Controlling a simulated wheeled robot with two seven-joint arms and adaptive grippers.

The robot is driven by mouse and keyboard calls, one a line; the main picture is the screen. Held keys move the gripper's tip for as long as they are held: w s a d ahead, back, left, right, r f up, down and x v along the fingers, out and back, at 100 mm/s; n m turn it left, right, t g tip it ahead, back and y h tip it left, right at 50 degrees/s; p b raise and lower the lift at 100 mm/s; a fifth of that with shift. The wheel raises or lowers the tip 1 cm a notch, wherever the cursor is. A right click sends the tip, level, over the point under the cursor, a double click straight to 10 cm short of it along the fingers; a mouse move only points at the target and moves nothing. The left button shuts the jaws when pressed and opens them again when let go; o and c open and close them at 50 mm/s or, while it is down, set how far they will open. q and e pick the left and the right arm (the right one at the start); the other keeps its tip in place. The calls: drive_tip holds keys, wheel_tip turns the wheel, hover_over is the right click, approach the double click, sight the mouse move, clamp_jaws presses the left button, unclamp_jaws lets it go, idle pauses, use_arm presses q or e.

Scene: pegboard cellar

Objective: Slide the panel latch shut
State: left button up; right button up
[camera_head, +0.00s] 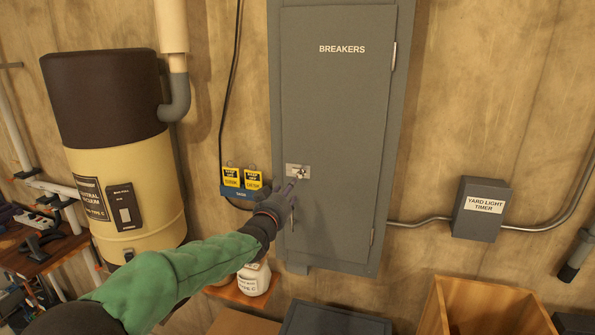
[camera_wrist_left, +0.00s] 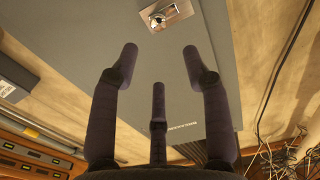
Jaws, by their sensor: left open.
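The grey breaker panel (camera_head: 335,110) hangs on the wall with its door flat in its frame. Its latch (camera_head: 298,171) is a small silver plate with a round knob, at the door's left edge. My left gripper (camera_head: 289,201) is open and empty, just below and left of the latch in the head view. Its three dark fingers (camera_wrist_left: 157,62) are spread in the wrist view, with the latch beyond their tips, apart from them. My right gripper is out of view.
A blue holder with yellow boxes (camera_head: 243,179) is on the wall left of the panel. A cream tank (camera_head: 125,190) stands further left. A grey timer box (camera_head: 481,208) is at right. A white jug (camera_head: 254,280) and a wooden crate (camera_head: 485,305) are below.

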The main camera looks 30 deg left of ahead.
sight(299, 174)
use_arm(q)
drive_tip(key=p+x, duration=0.2)
drive_tip(key=x, duration=0.8)
drive_tip(key=shift+w, duration=0.25)
clamp_jaws()
